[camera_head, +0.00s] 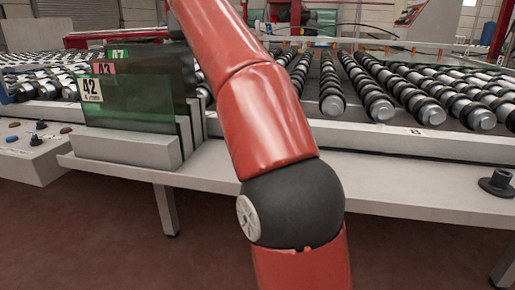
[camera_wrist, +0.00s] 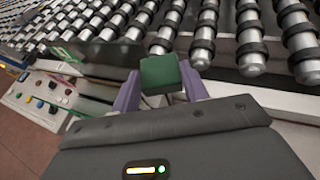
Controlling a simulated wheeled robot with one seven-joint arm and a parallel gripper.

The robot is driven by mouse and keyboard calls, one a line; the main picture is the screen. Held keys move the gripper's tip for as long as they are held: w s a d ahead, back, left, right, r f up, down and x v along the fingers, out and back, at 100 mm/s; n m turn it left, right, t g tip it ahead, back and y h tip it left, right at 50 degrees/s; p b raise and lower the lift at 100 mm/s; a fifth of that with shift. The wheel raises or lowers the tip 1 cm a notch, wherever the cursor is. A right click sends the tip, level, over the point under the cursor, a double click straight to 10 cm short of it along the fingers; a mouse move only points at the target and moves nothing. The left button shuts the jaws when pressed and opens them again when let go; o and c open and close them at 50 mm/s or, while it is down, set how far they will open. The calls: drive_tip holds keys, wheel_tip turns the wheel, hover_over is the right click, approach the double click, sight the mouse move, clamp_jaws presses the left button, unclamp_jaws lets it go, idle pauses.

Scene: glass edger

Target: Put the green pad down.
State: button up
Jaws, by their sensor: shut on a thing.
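The green pad (camera_wrist: 161,74) shows in the wrist view as a small dark green block. My gripper (camera_wrist: 160,88) is shut on it, with one purple finger on each side. Behind the pad are the pale edge of the bench and the black-and-white rollers. I cannot tell how far the pad is above the bench. In the head view my red arm crosses the middle of the picture, and neither the gripper nor the pad can be made out there.
Dark green glass panes (camera_head: 135,95), labelled 42, 43 and 47, stand in a grey rack at the left of the white bench (camera_head: 400,170). Roller conveyors (camera_head: 380,105) lie behind. A control panel (camera_head: 35,140) is at far left. A black knob-like part (camera_head: 497,182) sits at right. The bench front is mostly clear.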

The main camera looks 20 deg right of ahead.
sight(209, 155)
wheel_tip(209, 155, down, 28)
drive_tip(key=b, duration=1.2)
drive_tip(key=shift+b, duration=0.4)
drive_tip(key=o, duration=0.7)
drive_tip(key=shift+c, duration=0.2)
drive_tip(key=shift+s, duration=0.1)
drive_tip(key=v, duration=1.2)
drive_tip(key=shift+p, duration=0.4)
